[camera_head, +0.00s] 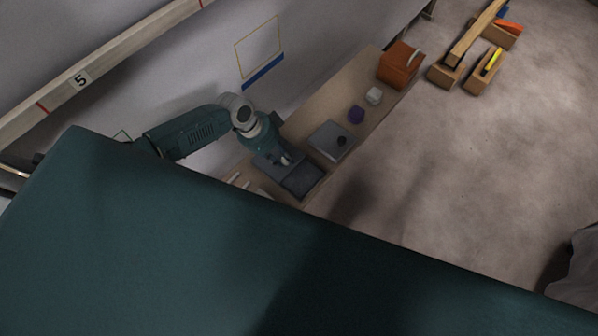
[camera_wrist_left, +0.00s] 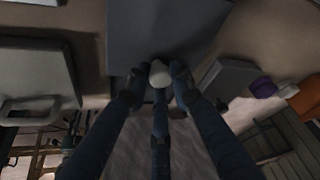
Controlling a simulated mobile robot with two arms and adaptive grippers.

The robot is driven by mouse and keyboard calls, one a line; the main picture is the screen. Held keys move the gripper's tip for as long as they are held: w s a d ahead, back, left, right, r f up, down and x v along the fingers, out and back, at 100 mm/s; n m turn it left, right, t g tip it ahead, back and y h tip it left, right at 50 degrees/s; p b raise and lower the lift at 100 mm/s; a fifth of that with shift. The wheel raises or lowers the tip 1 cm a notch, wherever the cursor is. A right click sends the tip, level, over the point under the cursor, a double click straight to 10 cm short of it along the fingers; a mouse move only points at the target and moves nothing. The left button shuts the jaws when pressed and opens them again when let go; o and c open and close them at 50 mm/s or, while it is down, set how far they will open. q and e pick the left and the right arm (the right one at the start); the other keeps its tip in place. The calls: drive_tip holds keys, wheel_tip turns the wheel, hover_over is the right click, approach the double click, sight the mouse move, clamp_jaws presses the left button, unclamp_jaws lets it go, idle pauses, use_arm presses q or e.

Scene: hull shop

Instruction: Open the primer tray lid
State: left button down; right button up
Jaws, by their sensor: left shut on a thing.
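The primer tray (camera_head: 303,182) is a dark grey box near the front end of the long wooden bench, partly covered by my left gripper. A flat grey panel (camera_head: 262,164), which looks like its lid, shows beside it under my gripper; how far it is raised is hard to tell. My left gripper (camera_head: 287,160) is at the tray. In the left wrist view the gripper (camera_wrist_left: 158,80) is shut on a pale rounded knob (camera_wrist_left: 158,68) at the edge of a dark grey panel (camera_wrist_left: 165,28). My right gripper is not in view.
A second grey box (camera_head: 327,142) with a black knob (camera_head: 342,141) stands next to the tray. Wooden blocks (camera_head: 482,72) lie on the floor. The floor beside the bench is clear.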

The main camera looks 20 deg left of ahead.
sight(277, 157)
use_arm(q)
drive_tip(key=shift+w+a+b, duration=0.2)
drive_tip(key=shift+w+a, duration=0.15)
drive_tip(key=shift+a, duration=0.3)
drive_tip(key=shift+w+a+b, duration=0.2)
drive_tip(key=shift+w+a, duration=0.15)
drive_tip(key=shift+a, duration=0.25)
drive_tip(key=shift+w+a+r, duration=0.1)
drive_tip(key=shift+a+r, duration=0.05)
drive_tip(key=shift+r, duration=0.05)
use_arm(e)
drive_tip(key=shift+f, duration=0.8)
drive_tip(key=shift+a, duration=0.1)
use_arm(q)
drive_tip(key=c, duration=1.7)
unclamp_jaws()
drive_tip(key=shift+o, duration=0.9)
drive_tip(key=shift+f, duration=0.1)
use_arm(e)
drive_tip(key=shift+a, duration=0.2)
